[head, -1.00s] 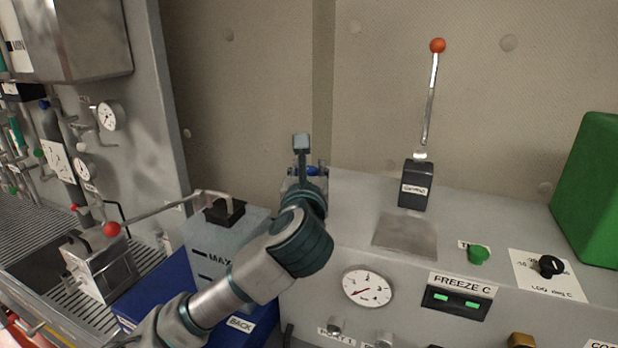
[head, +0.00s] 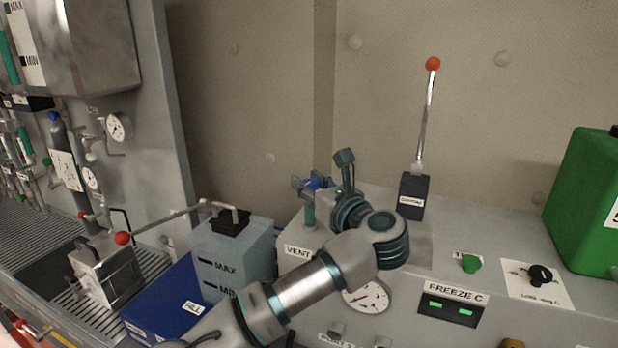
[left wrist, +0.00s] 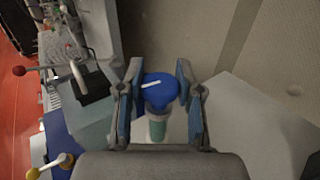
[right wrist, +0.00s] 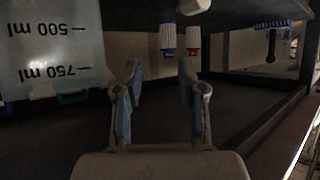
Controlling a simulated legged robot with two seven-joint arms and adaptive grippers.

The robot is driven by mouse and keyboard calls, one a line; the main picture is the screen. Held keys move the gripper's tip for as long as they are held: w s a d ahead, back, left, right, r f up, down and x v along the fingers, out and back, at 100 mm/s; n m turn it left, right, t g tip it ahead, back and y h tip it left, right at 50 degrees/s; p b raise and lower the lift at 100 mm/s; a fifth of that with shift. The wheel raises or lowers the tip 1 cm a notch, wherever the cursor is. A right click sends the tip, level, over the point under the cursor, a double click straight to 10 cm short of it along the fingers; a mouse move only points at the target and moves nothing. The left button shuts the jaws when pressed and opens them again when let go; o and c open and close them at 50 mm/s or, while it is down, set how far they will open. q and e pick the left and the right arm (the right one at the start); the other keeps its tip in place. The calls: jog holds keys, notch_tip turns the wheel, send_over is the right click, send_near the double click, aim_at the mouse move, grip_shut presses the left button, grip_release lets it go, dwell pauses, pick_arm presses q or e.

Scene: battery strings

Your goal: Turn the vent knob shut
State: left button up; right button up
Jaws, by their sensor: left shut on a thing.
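The vent knob is blue with a white line on top and sits on a green stem. In the left wrist view the knob (left wrist: 160,92) lies between the two fingers of my left gripper (left wrist: 158,88), and its white line runs nearly crosswise. In the head view the blue knob (head: 318,183) shows partly behind the fingers of my left gripper (head: 313,186), above a panel labelled VENT (head: 298,251). My left gripper is shut on the knob. My right gripper (right wrist: 160,85) shows only in the right wrist view, open with nothing between its fingers.
A tank marked MAX (head: 240,262) and a red-ball lever (head: 122,238) are at left. A container marked in ml (right wrist: 55,45) is beside my right gripper.

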pick_arm(q)
jog(key=shift+s+d+r+n+g+y+p, duration=0.15)
jog(key=shift+r+n+g+y+p, duration=0.45)
jog(key=shift+p, duration=0.6)
jog(key=shift+f+n+y+p, duration=0.25)
jog(key=shift+y+p, duration=0.35)
jog(key=shift+p, duration=0.45)
pick_arm(e)
jog(key=s+d+f+g+h, duration=0.1)
jog(key=s+d+f+g, duration=0.15)
jog(key=s+g, duration=0.35)
jog(key=s+d+f+g+h, duration=0.2)
jog(key=s+d+g, duration=0.1)
jog(key=s, duration=0.5)
pick_arm(q)
jog(key=shift+f+n+g+y+p, duration=0.1)
jog(key=shift+n+g+y+p, duration=0.55)
jog(key=shift+p, duration=0.6)
pick_arm(e)
notch_tip(320, 180, down, 9)
jog(key=shift+w+a+r+g, duration=0.15)
jog(key=shift+a+g, duration=0.1)
jog(key=shift+g, duration=0.15)
pick_arm(q)
jog(key=o, duration=1.1)
jog(key=shift+d+f, duration=0.1)
jog(key=shift+d, duration=0.15)
pick_arm(e)
jog(key=shift+d, duration=0.15)
